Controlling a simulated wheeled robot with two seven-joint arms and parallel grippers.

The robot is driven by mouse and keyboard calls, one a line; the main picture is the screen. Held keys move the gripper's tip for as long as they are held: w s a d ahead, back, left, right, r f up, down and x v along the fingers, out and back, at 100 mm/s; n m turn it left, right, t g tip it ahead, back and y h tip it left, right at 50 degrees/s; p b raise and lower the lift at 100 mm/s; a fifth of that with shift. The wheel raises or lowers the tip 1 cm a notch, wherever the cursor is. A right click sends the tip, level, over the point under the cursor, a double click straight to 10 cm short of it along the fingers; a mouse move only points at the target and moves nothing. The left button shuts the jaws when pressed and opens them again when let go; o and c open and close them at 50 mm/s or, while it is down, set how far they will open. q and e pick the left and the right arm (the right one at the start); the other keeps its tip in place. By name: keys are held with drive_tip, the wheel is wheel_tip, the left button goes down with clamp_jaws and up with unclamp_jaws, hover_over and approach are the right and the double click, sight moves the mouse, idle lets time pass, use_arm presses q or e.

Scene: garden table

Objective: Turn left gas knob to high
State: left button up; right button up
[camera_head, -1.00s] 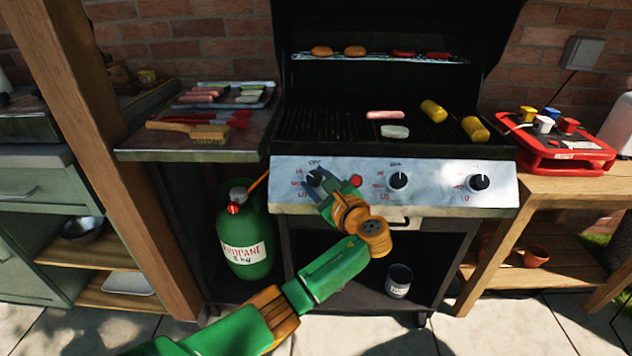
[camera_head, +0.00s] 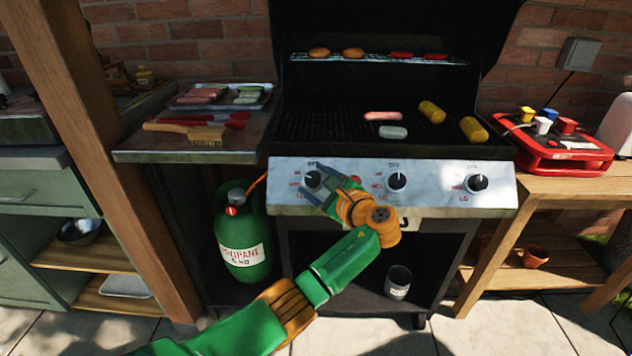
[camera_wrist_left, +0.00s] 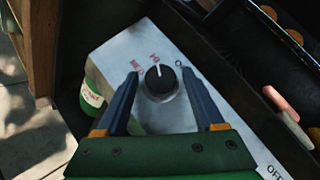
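The left gas knob (camera_head: 313,180) is a round black knob on the grill's silver front panel (camera_head: 430,201). In the left wrist view the knob (camera_wrist_left: 160,82) has a white pointer mark on its upper part, directed roughly at the red HI label. The red MED label lies left of HI and the start of OFF to the right. My left gripper (camera_head: 311,178) is at this knob. In the left wrist view the fingers of the gripper (camera_wrist_left: 159,76) are spread on either side of the knob, with a visible gap on both sides. My right gripper is out of view.
The middle knob (camera_head: 397,181) and right knob (camera_head: 476,183) sit further along the panel. A green propane tank (camera_head: 243,240) stands below left. The open grill holds food. A side shelf (camera_head: 130,148) with a brush is left, a wooden table (camera_head: 580,186) right.

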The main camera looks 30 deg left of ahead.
use_arm(q)
drive_tip(key=v, duration=0.7)
drive_tip(key=shift+p, duration=0.3)
